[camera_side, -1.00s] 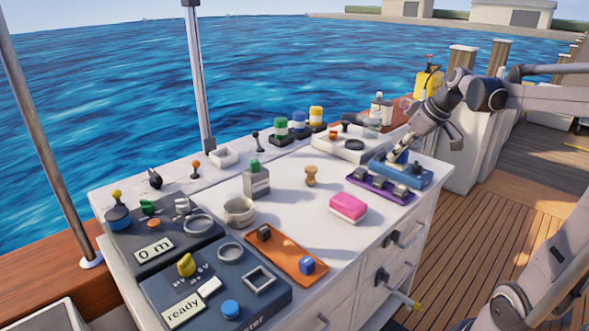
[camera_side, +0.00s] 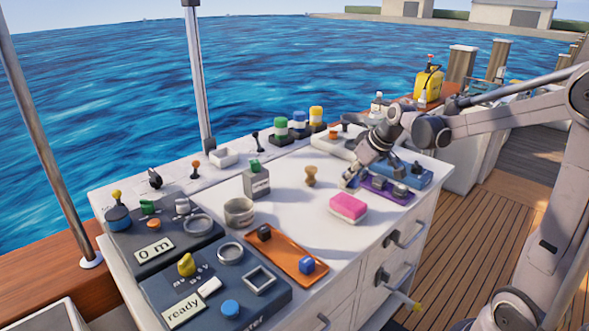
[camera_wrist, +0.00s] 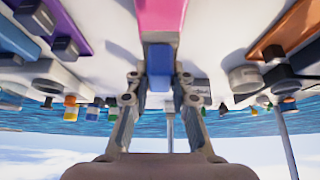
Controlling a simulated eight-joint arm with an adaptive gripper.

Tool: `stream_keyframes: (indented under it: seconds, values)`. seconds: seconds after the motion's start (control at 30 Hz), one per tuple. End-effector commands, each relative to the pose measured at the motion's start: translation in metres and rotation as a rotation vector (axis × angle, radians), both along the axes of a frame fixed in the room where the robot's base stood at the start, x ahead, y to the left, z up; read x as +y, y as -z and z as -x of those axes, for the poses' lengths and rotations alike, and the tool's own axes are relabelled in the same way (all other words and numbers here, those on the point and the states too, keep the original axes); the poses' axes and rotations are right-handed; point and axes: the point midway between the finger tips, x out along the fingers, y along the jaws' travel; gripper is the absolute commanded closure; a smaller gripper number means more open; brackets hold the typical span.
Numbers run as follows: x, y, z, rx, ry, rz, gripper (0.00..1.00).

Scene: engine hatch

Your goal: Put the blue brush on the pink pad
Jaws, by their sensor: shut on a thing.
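The pink pad (camera_side: 348,207) lies on the white counter top, a block with a pale lower layer. My gripper (camera_side: 352,180) is low over the counter, just behind the pad in the side view. In the wrist view my gripper (camera_wrist: 160,85) is shut on the blue brush (camera_wrist: 160,82), whose blue part shows between the fingers. A greyish stretch lies between the blue and the pink pad (camera_wrist: 162,15). In the side view the brush is mostly hidden by the fingers, and I cannot tell whether it touches the counter.
A purple tray (camera_side: 375,191) and a blue tray (camera_side: 422,182) with dark blocks stand right of my gripper. A wooden stamp-like piece (camera_side: 311,175) stands to its left. An orange tray (camera_side: 285,250) with a blue knob lies front left. The counter left of the pad is clear.

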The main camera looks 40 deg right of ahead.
Motion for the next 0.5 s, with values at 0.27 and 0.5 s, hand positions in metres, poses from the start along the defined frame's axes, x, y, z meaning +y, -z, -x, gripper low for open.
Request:
stream_keyframes:
  seconds: [0.27,0.5]
  values:
    - [0.0,0.031,0.0,-0.001,0.0,0.0,1.0]
    - [0.0,0.034,0.0,0.0,0.0,0.0,1.0]
